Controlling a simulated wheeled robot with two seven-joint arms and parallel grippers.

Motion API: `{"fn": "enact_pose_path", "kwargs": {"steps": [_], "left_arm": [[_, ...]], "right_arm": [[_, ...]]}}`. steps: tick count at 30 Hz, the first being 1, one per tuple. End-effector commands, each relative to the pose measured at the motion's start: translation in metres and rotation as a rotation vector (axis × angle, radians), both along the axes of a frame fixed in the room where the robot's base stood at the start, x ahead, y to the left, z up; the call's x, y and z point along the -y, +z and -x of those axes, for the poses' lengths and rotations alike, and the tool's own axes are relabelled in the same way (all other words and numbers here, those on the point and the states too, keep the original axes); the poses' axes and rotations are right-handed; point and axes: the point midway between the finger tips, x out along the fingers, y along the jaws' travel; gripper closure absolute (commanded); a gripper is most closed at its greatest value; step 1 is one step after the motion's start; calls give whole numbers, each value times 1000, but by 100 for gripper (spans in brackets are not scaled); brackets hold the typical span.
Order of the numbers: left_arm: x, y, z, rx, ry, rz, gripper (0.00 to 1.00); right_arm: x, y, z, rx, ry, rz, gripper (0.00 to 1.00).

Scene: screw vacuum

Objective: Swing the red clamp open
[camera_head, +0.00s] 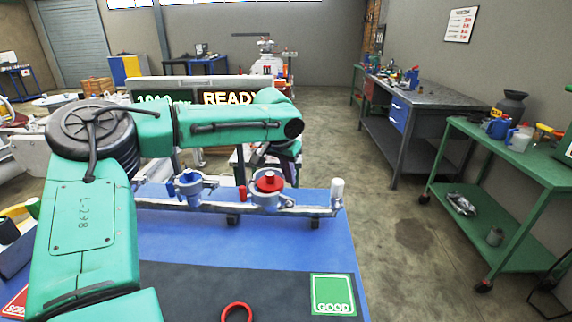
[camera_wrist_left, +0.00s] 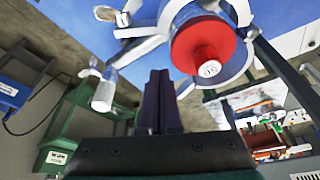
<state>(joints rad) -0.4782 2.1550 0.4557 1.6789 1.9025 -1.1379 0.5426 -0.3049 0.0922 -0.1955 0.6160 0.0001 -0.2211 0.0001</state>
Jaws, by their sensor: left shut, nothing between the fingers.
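A round fitting with a red cap (camera_head: 269,181) and a silver-blue ring clamp (camera_head: 268,199) stands on the metal pipe at the table's back edge. A small red tab (camera_head: 242,195) shows at its left side. In the left wrist view the red cap (camera_wrist_left: 204,48) and the pale clamp ring (camera_wrist_left: 240,12) are close, right of the fingers. My left gripper (camera_head: 256,157) is just above and behind the red cap in the head view, partly hidden by my arm. In the left wrist view its dark fingers (camera_wrist_left: 159,74) are together and empty, beside the fitting. My right gripper is out of view.
A blue-capped fitting (camera_head: 190,180) stands left on the same pipe (camera_head: 300,210). A white-capped post (camera_head: 337,192) stands at the right end. A red ring (camera_head: 237,312) and a green GOOD pad (camera_head: 333,294) lie in front. A green cart (camera_head: 500,150) stands right.

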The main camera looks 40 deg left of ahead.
Motion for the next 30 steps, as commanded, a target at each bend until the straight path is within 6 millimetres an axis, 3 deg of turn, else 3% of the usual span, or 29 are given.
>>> {"fn": "enact_pose_path", "kwargs": {"steps": [4,13,25,30], "left_arm": [[-1,-21,-5,0,-2,-2,100],[5,-18,30,4,-2,0,100],[4,-18,33,3,-2,-2,100],[-5,-14,39,5,4,-4,100]], "right_arm": [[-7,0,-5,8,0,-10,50],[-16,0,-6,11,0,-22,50],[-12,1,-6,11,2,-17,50],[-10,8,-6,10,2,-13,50]]}}
